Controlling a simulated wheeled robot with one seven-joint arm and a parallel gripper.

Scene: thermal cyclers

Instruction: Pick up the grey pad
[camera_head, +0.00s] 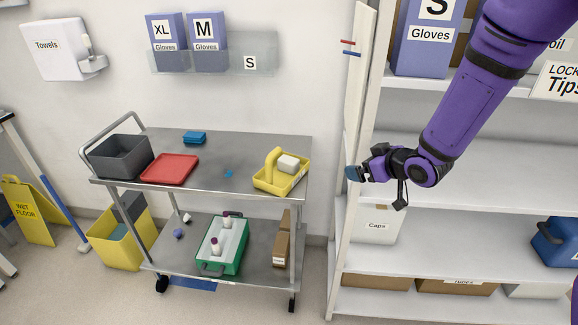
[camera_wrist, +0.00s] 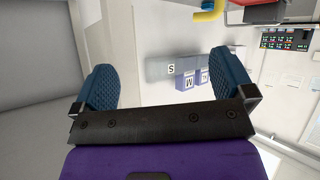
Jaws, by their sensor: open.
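I cannot pick out a grey pad for certain. My gripper (camera_head: 355,173) is in front of the shelf's left post, to the right of the cart and far from the bin. In the wrist view my gripper (camera_wrist: 160,88) has its two blue ridged fingers wide apart, with nothing between them.
The cart (camera_head: 222,150) carries a grey bin (camera_head: 122,160), red tray (camera_head: 169,169), blue block (camera_head: 195,137) and yellow caddy (camera_head: 270,183). A green crate (camera_head: 240,262) is on its lower shelf. The white shelf (camera_head: 465,160) stands close to my arm. Floor shows in front of the cart.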

